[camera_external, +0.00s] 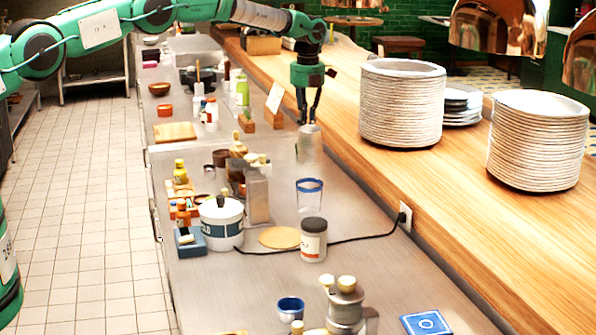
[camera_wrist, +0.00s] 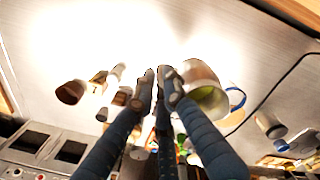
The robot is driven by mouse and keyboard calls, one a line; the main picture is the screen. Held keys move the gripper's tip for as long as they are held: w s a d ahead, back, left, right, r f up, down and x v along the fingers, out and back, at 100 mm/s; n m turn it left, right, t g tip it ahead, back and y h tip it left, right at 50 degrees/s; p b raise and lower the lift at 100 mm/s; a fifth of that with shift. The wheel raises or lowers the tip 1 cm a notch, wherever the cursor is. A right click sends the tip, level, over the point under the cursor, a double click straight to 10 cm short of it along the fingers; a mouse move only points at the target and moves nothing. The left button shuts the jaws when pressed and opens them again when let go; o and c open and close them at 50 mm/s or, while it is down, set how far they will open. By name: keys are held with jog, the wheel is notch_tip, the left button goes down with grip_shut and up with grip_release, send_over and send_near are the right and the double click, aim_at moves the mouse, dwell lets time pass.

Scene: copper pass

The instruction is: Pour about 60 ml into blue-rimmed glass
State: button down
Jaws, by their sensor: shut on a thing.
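The blue-rimmed glass (camera_external: 310,196) stands upright on the steel counter, clear below a blue rim. Part of its blue rim also shows in the wrist view (camera_wrist: 237,98). My gripper (camera_external: 308,119) is shut on a grey metallic cup (camera_external: 309,148) and holds it above and behind the glass, apart from it. The cup looks near upright in the external view. In the wrist view, my gripper (camera_wrist: 159,75) has its fingertips against the cup (camera_wrist: 202,74), and a yellow-green inside shows at its mouth. How full either vessel is cannot be told.
A dark-lidded jar (camera_external: 313,240), a round wooden board (camera_external: 280,238) and a black cable surround the glass's front. Plate stacks (camera_external: 401,105) rest on the wooden ledge at right. Counter right of the glass is mostly clear.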

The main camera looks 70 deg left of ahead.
notch_tip(320, 180, down, 8)
jog(key=shift+f, duration=0.2)
dwell(0.3)
jog(key=shift+a, duration=0.1)
jog(key=shift+s+a+p, duration=0.15)
jog(key=shift+s+p, duration=0.2)
jog(key=shift+s, duration=0.2)
jog(key=shift+s+a+p, duration=0.15)
jog(key=shift+s+p, duration=0.2)
jog(key=shift+s, duration=0.2)
